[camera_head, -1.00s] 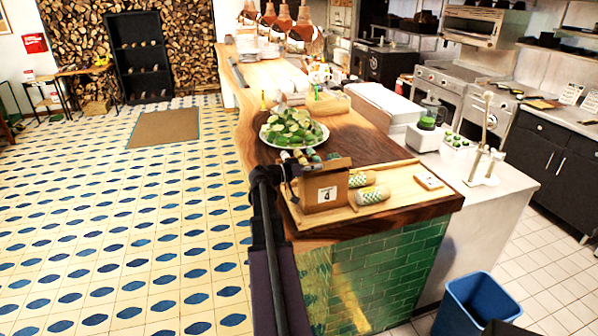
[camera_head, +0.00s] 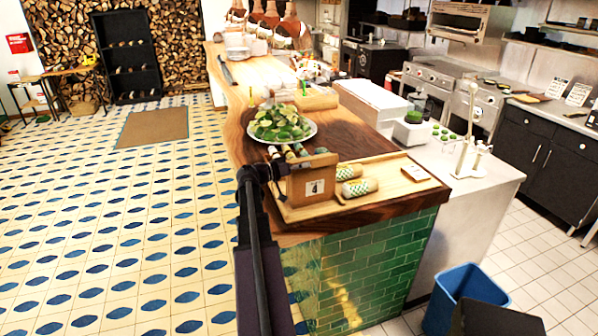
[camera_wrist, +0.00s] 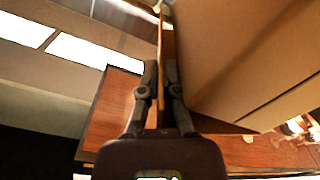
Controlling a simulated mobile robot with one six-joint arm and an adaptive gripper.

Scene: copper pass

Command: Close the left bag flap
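The bag (camera_head: 312,184) is a brown box-like paper bag with a white numbered label on its front. It stands upright at the left end of a wooden tray (camera_head: 374,206) on the counter. Its top edge shows, but I cannot make out clearly how the left flap lies. My gripper (camera_head: 277,171) is at the bag's upper left side, close to it. In the wrist view, the bag's broad brown face (camera_wrist: 250,60) fills the right. The fingers of my gripper (camera_wrist: 160,72) are nearly together, with a thin brown strip in line with the gap. I cannot tell whether they hold it.
Wrapped rolls (camera_head: 358,187) lie on the tray right of the bag, near a small card (camera_head: 415,173). A plate of green food (camera_head: 282,125) stands behind. A blue bin (camera_head: 464,292) is on the floor.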

